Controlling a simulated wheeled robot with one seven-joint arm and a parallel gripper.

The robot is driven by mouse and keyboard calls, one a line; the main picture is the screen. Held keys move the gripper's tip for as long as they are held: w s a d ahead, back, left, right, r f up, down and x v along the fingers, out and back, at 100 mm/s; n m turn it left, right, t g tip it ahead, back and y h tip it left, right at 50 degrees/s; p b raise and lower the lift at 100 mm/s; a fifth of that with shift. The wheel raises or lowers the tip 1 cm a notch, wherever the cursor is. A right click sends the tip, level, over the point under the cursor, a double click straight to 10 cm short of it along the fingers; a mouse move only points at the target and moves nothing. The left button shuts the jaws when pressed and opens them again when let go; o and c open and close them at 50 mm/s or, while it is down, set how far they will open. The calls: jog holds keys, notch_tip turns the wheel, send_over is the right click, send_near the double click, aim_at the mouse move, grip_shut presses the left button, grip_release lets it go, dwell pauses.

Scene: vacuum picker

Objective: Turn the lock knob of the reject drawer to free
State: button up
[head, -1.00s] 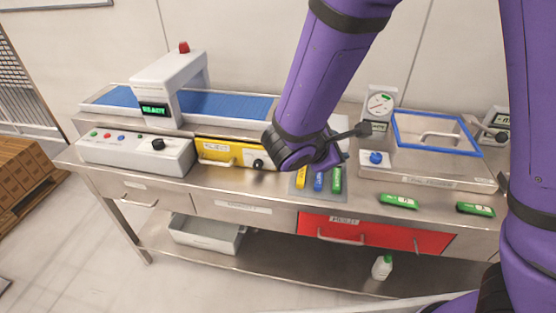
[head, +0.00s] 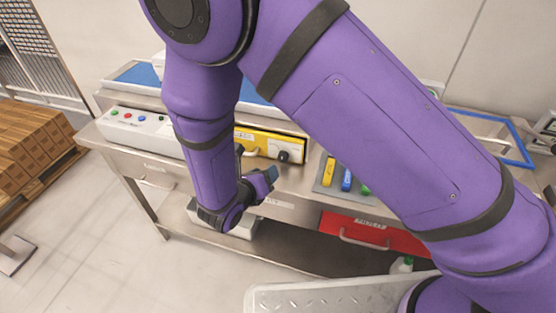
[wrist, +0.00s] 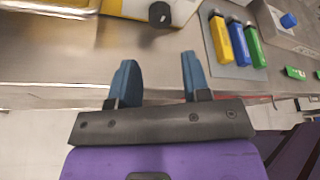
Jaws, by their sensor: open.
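The yellow drawer front (head: 268,139) is under the conveyor and looks like the reject drawer, though its label is hard to read. It has a handle on its left and a black round lock knob (head: 284,156) on its right. The knob's setting is too small to tell. In the wrist view, the knob (wrist: 160,14) shows at the top, beyond the fingertips. My gripper (head: 267,177) is open and empty, near the bench's front edge, below and in front of the knob and apart from it. In the wrist view, its two blue fingers (wrist: 157,65) stand apart.
A grey mat holds yellow, blue and green bars (wrist: 235,42) right of the knob. A red drawer (head: 368,232) is under the bench top. A control box (head: 138,128) stands left. My arm hides much of the bench's middle and right. Metal bench top before the knob is clear.

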aim_at(282, 160)
jog(key=x, duration=0.9)
jog(key=shift+w+d+f, duration=0.1)
jog(key=c, duration=0.7)
